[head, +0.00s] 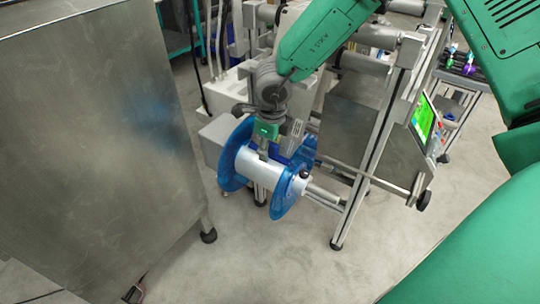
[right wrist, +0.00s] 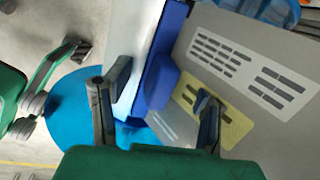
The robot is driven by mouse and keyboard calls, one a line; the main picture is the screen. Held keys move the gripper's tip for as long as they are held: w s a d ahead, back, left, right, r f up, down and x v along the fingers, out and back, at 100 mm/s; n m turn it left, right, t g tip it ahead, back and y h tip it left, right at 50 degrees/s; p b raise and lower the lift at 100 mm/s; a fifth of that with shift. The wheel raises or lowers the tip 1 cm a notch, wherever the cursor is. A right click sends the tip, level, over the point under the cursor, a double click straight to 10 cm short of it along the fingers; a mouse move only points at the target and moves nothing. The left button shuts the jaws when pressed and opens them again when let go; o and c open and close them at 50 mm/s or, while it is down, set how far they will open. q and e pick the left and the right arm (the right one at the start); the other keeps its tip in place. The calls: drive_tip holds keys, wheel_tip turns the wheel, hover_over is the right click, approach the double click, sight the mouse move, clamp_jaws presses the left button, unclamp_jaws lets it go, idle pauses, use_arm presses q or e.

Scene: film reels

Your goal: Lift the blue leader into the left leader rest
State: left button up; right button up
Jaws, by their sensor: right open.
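A reel with two blue translucent flanges (head: 285,190) and a pale silver core (head: 258,168) sits on the machine's shaft. My right gripper (head: 265,152) points down just above the core, between the flanges. In the right wrist view, my right gripper (right wrist: 163,88) is open. A darker blue piece with a rounded end, which looks like the blue leader (right wrist: 160,78), shows between its spread fingers; I cannot tell any contact. In the head view, the arm and gripper partly hide this area. I cannot make out the left leader rest. My left gripper is out of view.
A large metal cabinet (head: 95,120) stands at the left. The machine's aluminium frame (head: 375,140) and a green-lit screen (head: 422,120) are right of the reel. The floor in front is clear.

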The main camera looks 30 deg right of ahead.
drive_tip(key=shift+s+d+f, duration=0.1)
drive_tip(key=shift+s+d, duration=0.05)
drive_tip(key=shift+d, duration=0.1)
drive_tip(key=shift+a, duration=0.3)
clamp_jaws()
drive_tip(key=shift+a, duration=0.35)
drive_tip(key=shift+d+r, duration=0.2)
drive_tip(key=shift+d, duration=0.1)
drive_tip(key=shift+a+r+p, duration=0.1)
drive_tip(key=shift+r+p, duration=0.25)
drive_tip(key=shift+p, duration=0.2)
wheel_tip(320, 180, up, 11)
drive_tip(key=p, duration=0.5)
use_arm(q)
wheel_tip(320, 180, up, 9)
drive_tip(key=p, duration=0.3)
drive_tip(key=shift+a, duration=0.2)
use_arm(e)
drive_tip(key=s+a, duration=0.4)
drive_tip(key=a, duration=0.5)
drive_tip(key=s+a, duration=0.4)
drive_tip(key=a, duration=0.5)
drive_tip(key=shift+s+f, duration=0.2)
drive_tip(key=shift+r, duration=0.1)
